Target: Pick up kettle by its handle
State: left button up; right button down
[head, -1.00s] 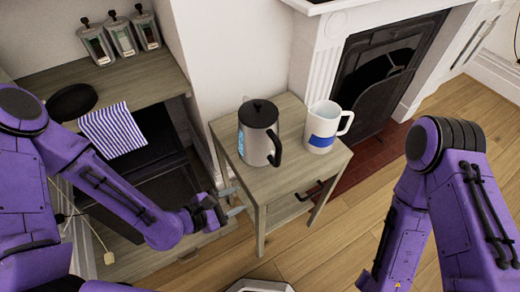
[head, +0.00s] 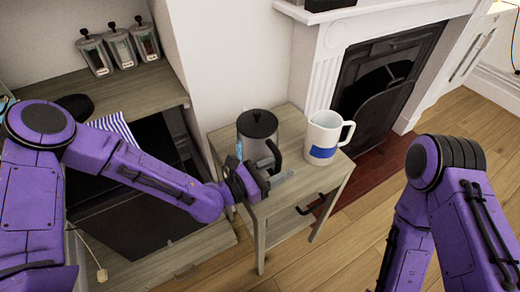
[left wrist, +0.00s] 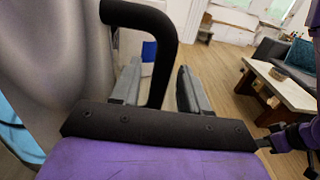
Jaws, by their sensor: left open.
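The kettle (head: 258,128), grey with a black lid and black handle, stands upright on a small wooden side table (head: 285,222). My left gripper (head: 277,180) is open at the kettle's front right, low by its handle. In the left wrist view, the kettle's grey body (left wrist: 60,60) fills the left side. Its black handle (left wrist: 160,60) comes down between the two open fingers (left wrist: 160,92), which do not visibly grip it. The lower end of the handle is hidden behind my gripper. A dark and purple end of my right arm (left wrist: 290,136) shows at the right edge, too unclear to read its jaws.
A white mug with a blue patch (head: 323,138) stands close to the right of the kettle on the same table. A fireplace (head: 385,80) is behind right. Canisters (head: 120,45) stand on a shelf at left, with a striped cloth (head: 112,127) below.

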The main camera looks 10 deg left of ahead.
pick_arm(q)
grip_shut()
dwell(1.4)
jog(key=shift+w+r, duration=0.1)
